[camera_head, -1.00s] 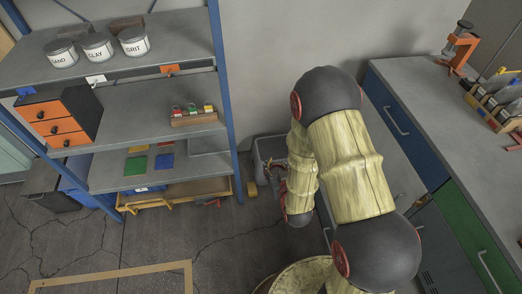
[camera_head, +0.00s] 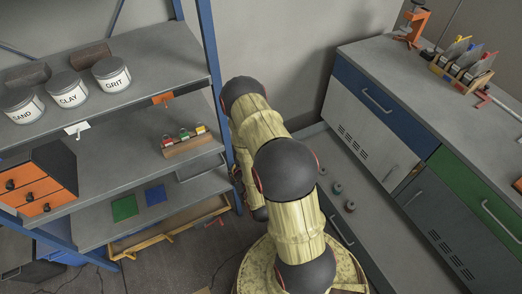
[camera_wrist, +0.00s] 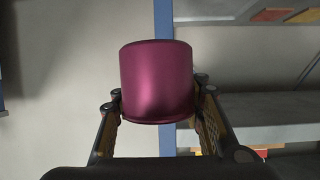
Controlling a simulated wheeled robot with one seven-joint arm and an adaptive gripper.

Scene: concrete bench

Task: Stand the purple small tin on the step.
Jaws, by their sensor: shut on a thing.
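The purple small tin (camera_wrist: 156,72) shows in the wrist view, a smooth magenta-purple cylinder, roughly upright. My gripper (camera_wrist: 157,97) is shut on it, one finger at each side of its lower part. In the head view my arm hides the gripper and the tin. A low grey ledge (camera_head: 318,160) runs along the foot of the cabinets at right and looks like the step.
At left a blue-post shelf (camera_head: 130,105) holds labelled cans (camera_head: 68,88), an orange drawer box (camera_head: 38,195) and a small rack (camera_head: 187,141). At right are cabinets (camera_head: 375,105) under a grey worktop (camera_head: 400,65).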

